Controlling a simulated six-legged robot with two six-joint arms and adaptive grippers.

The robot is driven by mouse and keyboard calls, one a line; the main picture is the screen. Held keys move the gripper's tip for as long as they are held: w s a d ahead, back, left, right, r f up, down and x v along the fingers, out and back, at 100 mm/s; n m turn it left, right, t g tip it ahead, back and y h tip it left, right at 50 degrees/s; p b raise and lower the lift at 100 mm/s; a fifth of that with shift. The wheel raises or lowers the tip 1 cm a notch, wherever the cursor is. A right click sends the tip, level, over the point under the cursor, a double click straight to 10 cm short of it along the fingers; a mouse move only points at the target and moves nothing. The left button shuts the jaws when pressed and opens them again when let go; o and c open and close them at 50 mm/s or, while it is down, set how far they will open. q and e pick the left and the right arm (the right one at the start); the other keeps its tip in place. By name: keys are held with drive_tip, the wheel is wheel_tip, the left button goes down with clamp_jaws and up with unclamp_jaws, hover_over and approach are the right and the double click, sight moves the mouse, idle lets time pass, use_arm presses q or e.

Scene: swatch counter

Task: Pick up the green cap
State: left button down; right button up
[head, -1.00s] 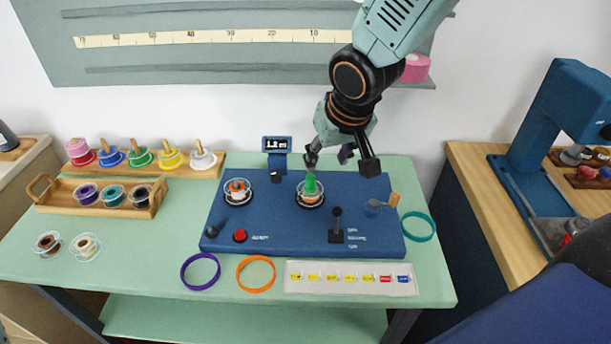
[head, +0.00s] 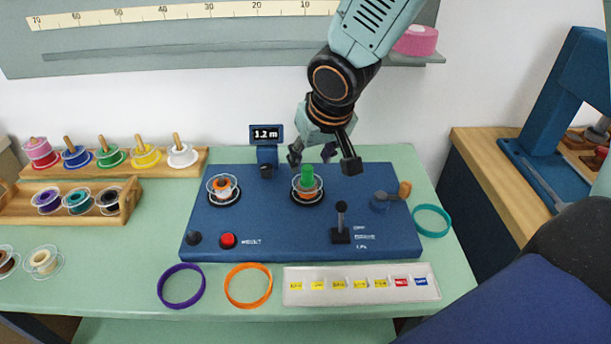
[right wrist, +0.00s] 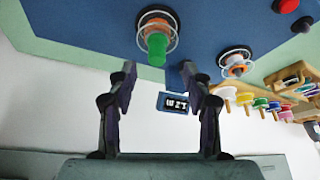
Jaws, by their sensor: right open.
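The green cap (head: 307,174) stands upright on top of a spool with a clear rim on the right spindle of the blue machine (head: 262,245). It also shows in the right wrist view (right wrist: 157,46), beyond the fingertips. My right gripper (head: 312,156) is just above and behind the cap, open and empty, with its fingers apart. In the right wrist view the open fingers (right wrist: 158,82) point toward the cap, with a gap between them and it. My left gripper is not in view.
A second spool (head: 223,188) sits on the left spindle. A display reading 1.2 m (head: 266,134) stands behind the machine. A lever (head: 341,222) and a crank (head: 393,195) rise at its right. Purple (head: 181,303) and orange (head: 229,290) rings lie in front.

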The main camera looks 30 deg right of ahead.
sight(308, 167)
drive_tip(key=x, duration=0.2)
drive_tip(key=b+x, duration=0.1)
drive_tip(key=x, duration=0.3)
drive_tip(key=shift+w+d+r+b, duration=0.2)
drive_tip(key=shift+w+d+b, duration=0.1)
drive_tip(key=shift+b, duration=0.05)
drive_tip(key=shift+f, duration=0.2)
drive_tip(key=shift+s+a+r, duration=0.1)
drive_tip(key=shift+a+r, duration=0.05)
drive_tip(key=shift+a, duration=0.05)
drive_tip(key=shift+d, duration=0.2)
drive_tip(key=shift+c, duration=1.3)
drive_tip(key=shift+a, duration=0.15)
drive_tip(key=c, duration=0.6)
drive_tip(key=shift+o, duration=0.2)
